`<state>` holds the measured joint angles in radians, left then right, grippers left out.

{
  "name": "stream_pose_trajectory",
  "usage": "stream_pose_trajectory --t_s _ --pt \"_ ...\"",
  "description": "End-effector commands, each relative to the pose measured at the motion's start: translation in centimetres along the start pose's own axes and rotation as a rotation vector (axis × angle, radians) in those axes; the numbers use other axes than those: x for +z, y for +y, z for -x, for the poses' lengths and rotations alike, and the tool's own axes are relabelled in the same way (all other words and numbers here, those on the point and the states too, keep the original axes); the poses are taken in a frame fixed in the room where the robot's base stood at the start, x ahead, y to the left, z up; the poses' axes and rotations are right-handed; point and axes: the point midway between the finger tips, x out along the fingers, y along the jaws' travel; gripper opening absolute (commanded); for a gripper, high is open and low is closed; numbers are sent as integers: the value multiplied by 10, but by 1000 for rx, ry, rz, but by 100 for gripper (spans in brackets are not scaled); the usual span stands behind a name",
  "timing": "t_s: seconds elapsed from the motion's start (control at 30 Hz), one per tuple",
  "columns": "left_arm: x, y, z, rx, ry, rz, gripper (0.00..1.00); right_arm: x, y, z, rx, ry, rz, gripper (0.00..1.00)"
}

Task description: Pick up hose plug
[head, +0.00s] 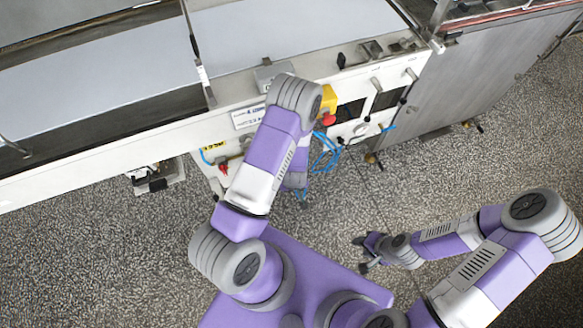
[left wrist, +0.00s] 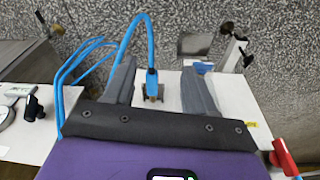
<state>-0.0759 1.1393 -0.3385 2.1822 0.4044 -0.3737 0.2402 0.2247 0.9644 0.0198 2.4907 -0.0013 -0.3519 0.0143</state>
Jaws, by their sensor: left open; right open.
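The hose plug (left wrist: 152,85) shows in the left wrist view as a blue piece with a brass-coloured end at the end of a looping blue hose (left wrist: 128,40). It appears between the two grey fingers of my left gripper (left wrist: 165,68), which is open. I see no finger closed on the plug; its depth relative to the fingers is hard to tell. In the head view my left arm mostly hides this gripper, and blue hose (head: 325,155) shows just right of it. My right gripper (head: 364,254) is open and empty over the floor, well away from the machine.
The long white machine (head: 100,168) with a pale belt (head: 270,35) spans the back. A yellow box with a red button (head: 327,118) sits on its front edge, close to my left arm. A red handle (left wrist: 284,156) shows at lower right in the left wrist view. The speckled floor (head: 90,255) is clear.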

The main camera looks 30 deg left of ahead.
Motion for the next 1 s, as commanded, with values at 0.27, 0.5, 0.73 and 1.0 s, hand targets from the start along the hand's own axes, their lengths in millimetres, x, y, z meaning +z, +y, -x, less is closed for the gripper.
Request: stream_pose_trajectory --t_s 0.27,0.5,0.73,1.0 --pt "-68 5 -24 -62 205 154 55 0 4 -11 0 0 0 43" --pt "-72 5 -52 -62 203 154 55 -1 8 -22 0 0 0 43" --pt "-77 4 -84 -61 202 155 55 -2 13 -34 0 0 0 43" --pt "-79 4 -88 -60 201 153 55 -2 13 -34 0 0 0 43"
